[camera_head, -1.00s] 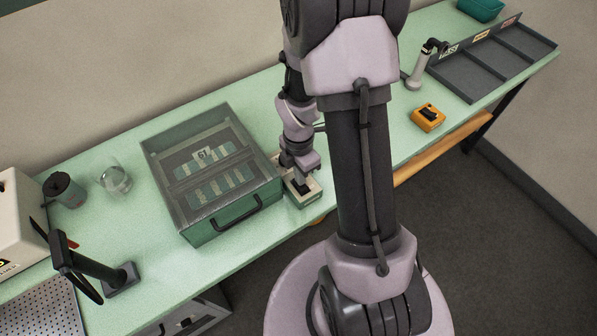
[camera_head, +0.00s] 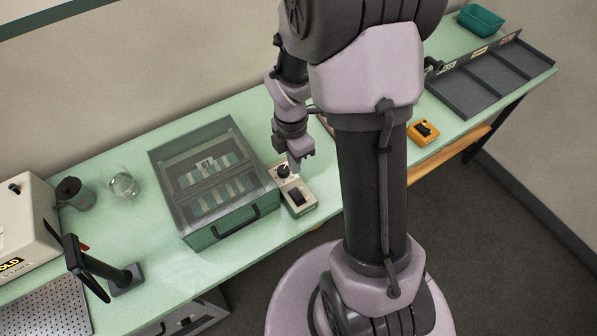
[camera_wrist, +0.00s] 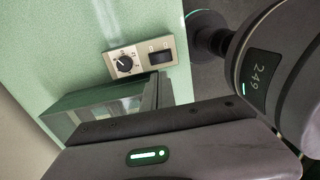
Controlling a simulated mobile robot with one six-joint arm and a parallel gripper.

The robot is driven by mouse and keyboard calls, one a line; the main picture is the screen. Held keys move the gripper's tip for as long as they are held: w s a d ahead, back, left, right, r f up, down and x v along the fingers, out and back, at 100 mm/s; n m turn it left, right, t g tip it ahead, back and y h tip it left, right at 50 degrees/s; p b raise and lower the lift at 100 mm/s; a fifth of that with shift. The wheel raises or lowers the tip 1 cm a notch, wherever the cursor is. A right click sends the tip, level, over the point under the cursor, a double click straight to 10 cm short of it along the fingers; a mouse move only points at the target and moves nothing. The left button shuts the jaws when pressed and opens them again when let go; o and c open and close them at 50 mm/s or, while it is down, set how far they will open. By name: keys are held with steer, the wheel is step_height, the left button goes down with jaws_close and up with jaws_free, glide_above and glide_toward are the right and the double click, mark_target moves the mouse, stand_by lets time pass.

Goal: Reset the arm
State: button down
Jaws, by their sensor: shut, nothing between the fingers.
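My gripper (camera_head: 294,165) hangs from my arm just above the back end of a small cream control box (camera_head: 301,206) on the green bench. It is shut and empty. The control box has a round black knob and a black rocker switch. In the wrist view the box (camera_wrist: 141,59) shows whole, with its knob at left and its switch at right. My fingertips are not clear in the wrist view. In the head view the gripper stands close to the knob; I cannot tell whether they touch.
A green case with a clear lid (camera_head: 213,239) sits left of the box, lid shut. A dark canister (camera_head: 76,194), a glass (camera_head: 124,186) and a black stand (camera_head: 125,279) are further left. An orange box (camera_head: 423,132) and a grey divided tray (camera_head: 482,78) lie right.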

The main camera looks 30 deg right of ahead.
step_height(320, 180, up, 2)
steer(key=shift+w+d+r, duration=0.1)
steer(key=shift+r, duration=0.05)
steer(key=shift+d, duration=0.15)
steer(key=s+a+r+m+t+y+b, duration=0.1)
steer(key=s+a+m+t+b, duration=0.2)
steer(key=s+a+m+b, duration=0.3)
steer(key=s+a+r+m+t+y+b, duration=0.1)
steer(key=s+a+r+m+t+b, duration=0.1)
steer(key=s+a+m+b, duration=0.4)
steer(key=m+t+b, duration=0.1)
steer(key=m+b, duration=0.4)
steer(key=m, duration=0.5)
steer(key=shift+s+a+r+m, duration=0.25)
steer(key=shift+s+m, duration=0.05)
steer(key=shift+s, duration=0.05)
